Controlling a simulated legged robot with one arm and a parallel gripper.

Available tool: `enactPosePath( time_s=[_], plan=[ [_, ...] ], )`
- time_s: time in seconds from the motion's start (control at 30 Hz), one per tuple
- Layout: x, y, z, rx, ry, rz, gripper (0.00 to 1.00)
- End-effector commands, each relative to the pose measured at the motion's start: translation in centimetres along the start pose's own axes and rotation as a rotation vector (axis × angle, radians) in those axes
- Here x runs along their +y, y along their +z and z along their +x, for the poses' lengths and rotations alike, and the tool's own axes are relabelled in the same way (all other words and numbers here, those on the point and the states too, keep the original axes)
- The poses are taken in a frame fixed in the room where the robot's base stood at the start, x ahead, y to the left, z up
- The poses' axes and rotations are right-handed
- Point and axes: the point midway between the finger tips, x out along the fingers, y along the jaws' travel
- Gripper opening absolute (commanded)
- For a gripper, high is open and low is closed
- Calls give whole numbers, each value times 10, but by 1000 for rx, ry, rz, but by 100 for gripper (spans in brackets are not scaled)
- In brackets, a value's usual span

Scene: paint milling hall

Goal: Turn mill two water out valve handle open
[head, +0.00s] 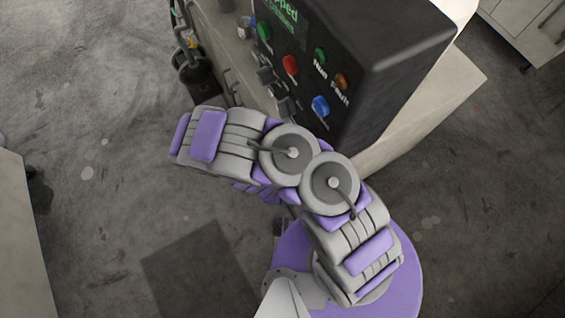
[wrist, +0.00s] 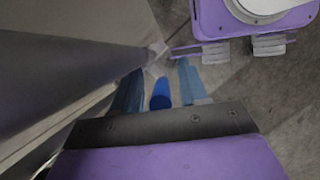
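In the wrist view, a bright blue handle (wrist: 160,94) shows between the two bluish fingers of my gripper (wrist: 160,72). A gap shows on each side of the handle, so the gripper looks open with a finger on either side. I cannot tell how deep the handle sits between the fingers. A thick grey pipe (wrist: 70,75) runs in from the left and ends at a small pale fitting (wrist: 158,50) just ahead of the handle. In the head view my arm reaches towards the machine's lower side; the gripper and the blue handle are hidden there.
The machine's dark control panel (head: 330,65) carries coloured buttons and a green display. Black hoses and a dark cylinder (head: 197,82) stand at its left side. A pale cabinet (head: 20,240) is at the left edge, another (head: 530,28) at the top right. Open concrete floor lies between.

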Motion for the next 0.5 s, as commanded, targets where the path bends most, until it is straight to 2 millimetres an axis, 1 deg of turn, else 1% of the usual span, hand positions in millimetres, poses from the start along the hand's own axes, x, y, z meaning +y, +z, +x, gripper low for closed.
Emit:
enactPosePath(
  time_s=[0.17, 0.27, 0.37, 0.5],
  plan=[
    [0, 0, -1, 0, 0, 0, 43],
    [0, 0, -9, 0, 1, 0, 43],
    [1, -1, -24, 2, 3, 0, 43],
    [1, -1, -54, 4, 5, -1, 43]
  ],
)
